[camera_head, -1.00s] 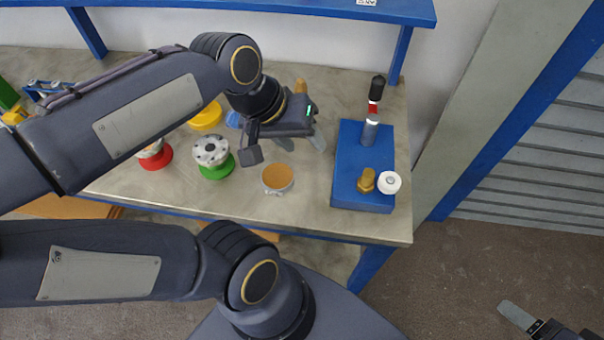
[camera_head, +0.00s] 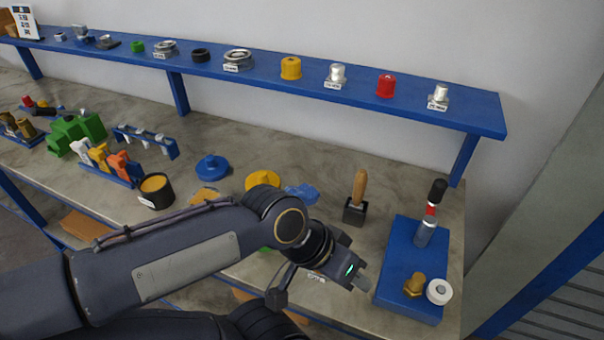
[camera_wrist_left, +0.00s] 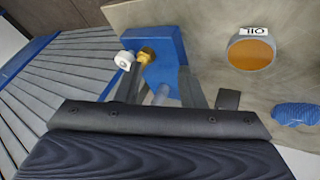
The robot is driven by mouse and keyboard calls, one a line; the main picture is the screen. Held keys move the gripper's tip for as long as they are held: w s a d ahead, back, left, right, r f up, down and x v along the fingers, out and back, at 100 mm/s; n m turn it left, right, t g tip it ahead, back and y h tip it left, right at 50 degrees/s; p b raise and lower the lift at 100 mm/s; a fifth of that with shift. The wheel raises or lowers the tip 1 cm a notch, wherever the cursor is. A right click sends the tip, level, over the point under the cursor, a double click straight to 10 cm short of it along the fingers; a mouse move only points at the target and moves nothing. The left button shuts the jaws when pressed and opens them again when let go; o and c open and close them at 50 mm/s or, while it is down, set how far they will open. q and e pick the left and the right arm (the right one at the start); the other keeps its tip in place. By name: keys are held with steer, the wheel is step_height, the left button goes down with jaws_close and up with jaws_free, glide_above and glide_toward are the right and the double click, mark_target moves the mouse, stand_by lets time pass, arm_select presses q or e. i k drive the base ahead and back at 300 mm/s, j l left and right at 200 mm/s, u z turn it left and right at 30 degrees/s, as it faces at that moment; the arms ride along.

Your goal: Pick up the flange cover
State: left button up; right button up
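No part is clearly marked as the flange cover. A round blue disc with a raised knob (camera_head: 212,167) and a flat round yellow piece (camera_head: 262,181) lie on the bench; either looks like a cover. My left gripper (camera_head: 352,277) hangs over the front of the bench, left of the blue block and right of both discs. In the left wrist view its grey fingers (camera_wrist_left: 150,93) stand apart with nothing between them. My left arm hides the bench front, including most of a green piece. My right gripper is not in view.
A blue block (camera_head: 408,262) holds an upright black-red tool, a brass bolt and a white ring. A wooden-handled mallet (camera_head: 358,197) stands behind the gripper. A blue shelf (camera_head: 250,75) runs behind.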

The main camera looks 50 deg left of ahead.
mark_target(262, 176)
steer(key=u, duration=2.1)
